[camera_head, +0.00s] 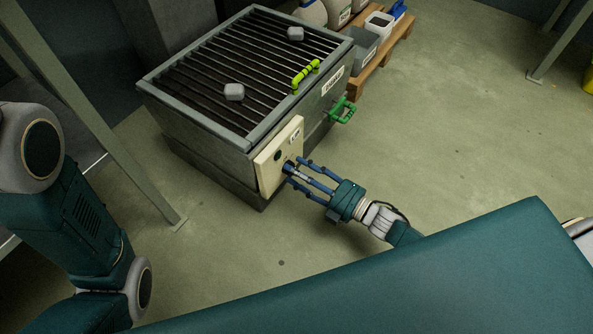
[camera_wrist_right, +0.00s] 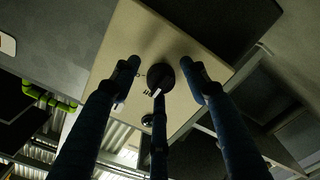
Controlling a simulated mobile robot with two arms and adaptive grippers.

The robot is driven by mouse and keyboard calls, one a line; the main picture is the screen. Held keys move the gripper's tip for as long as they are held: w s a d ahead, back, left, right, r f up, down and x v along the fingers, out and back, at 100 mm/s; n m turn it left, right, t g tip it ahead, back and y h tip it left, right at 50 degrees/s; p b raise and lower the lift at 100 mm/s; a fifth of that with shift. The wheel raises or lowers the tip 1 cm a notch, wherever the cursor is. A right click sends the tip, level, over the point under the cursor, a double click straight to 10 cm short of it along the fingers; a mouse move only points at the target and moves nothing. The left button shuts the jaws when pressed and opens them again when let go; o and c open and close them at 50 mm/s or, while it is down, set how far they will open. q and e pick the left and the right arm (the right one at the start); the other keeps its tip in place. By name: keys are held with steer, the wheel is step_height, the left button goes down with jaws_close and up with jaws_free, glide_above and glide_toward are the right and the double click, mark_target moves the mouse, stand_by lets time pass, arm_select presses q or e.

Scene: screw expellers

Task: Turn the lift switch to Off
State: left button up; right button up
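The lift switch is a dark round knob on a cream panel (camera_head: 268,165) at the near corner of a grated metal hopper. In the wrist view two fingers stand on either side of the knob and a third comes from below. The side fingers are spread, with small gaps to the knob. My left gripper is out of view.
A pallet (camera_head: 385,55) with containers stands behind. A slanted metal post (camera_head: 105,120) is at left.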

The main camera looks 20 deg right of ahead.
steer(key=shift+a+r, duration=0.1)
steer(key=v, duration=1.2)
stand_by(0.4)
